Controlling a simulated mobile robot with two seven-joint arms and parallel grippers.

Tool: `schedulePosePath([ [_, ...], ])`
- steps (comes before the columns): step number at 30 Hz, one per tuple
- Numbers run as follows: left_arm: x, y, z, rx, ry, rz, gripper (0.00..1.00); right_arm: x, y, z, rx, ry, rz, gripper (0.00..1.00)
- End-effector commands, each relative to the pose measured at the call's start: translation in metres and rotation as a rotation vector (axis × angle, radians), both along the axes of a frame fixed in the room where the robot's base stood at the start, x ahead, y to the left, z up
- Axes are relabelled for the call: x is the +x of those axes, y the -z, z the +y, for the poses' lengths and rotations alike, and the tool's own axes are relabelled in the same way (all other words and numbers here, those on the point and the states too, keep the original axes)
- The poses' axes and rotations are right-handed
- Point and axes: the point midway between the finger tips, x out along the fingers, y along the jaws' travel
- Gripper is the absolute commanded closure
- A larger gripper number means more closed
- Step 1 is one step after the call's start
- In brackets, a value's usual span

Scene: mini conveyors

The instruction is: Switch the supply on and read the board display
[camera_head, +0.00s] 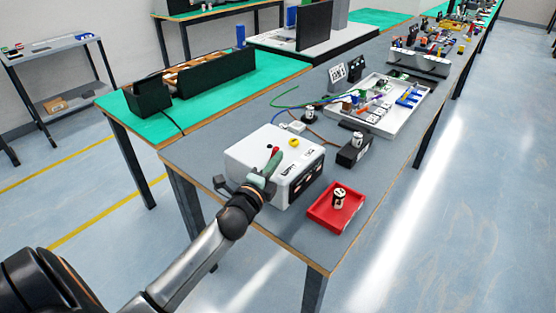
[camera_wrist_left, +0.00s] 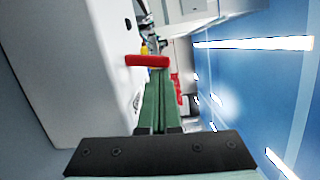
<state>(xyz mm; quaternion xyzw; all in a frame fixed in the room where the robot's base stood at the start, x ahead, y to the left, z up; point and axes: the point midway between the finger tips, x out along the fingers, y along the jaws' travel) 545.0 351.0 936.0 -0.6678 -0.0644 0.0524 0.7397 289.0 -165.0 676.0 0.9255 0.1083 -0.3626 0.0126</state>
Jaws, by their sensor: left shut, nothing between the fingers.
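The supply looks to be the white box (camera_head: 245,150) on the grey bench, with a dark front panel and a yellow knob on top. A red lever or knob (camera_head: 276,149) shows at my left gripper's fingertips. In the left wrist view the red piece (camera_wrist_left: 147,60) sticks out from the white box (camera_wrist_left: 70,80). My left gripper (camera_head: 274,158) is over the box, its green fingers shut and empty. The fingertips (camera_wrist_left: 162,75) are close to the red piece; I cannot tell whether they touch. No display reading is legible. My right gripper is out of view.
A red tray (camera_head: 318,214) with a small cylinder stands at the bench's front corner. A black block (camera_head: 353,152) sits behind it. A white tray (camera_head: 424,112) of parts and loose wires (camera_head: 287,90) lie farther back. Dark panels with white faces (camera_head: 337,74) stand near the wires.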

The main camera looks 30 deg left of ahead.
Motion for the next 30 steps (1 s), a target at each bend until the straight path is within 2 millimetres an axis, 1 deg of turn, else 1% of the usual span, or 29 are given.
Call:
schedulePosePath([
  [1, 0.0, -0.005, 0.001, -0.025, -0.002, 0.003, 1.0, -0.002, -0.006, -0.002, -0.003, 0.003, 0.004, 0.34],
  [5, 0.0, -0.009, 0.004, -0.101, -0.003, 0.009, 1.0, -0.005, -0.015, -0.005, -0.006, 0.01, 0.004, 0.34],
  [9, 0.0, -0.012, 0.008, -0.202, -0.002, 0.018, 1.0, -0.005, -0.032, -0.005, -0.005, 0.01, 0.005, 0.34],
  [15, 0.001, -0.013, 0.013, -0.338, -0.002, 0.028, 1.0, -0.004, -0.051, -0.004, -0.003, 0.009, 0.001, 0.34],
  [18, 0.001, -0.012, 0.015, -0.372, -0.002, 0.031, 1.0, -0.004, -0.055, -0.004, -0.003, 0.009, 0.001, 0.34],
  [20, 0.001, -0.009, 0.015, -0.37, -0.001, 0.029, 1.0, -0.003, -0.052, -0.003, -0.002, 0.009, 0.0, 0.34],
  [30, 0.001, -0.01, 0.015, -0.366, -0.001, 0.029, 1.0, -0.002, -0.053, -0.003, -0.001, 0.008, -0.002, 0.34],
])
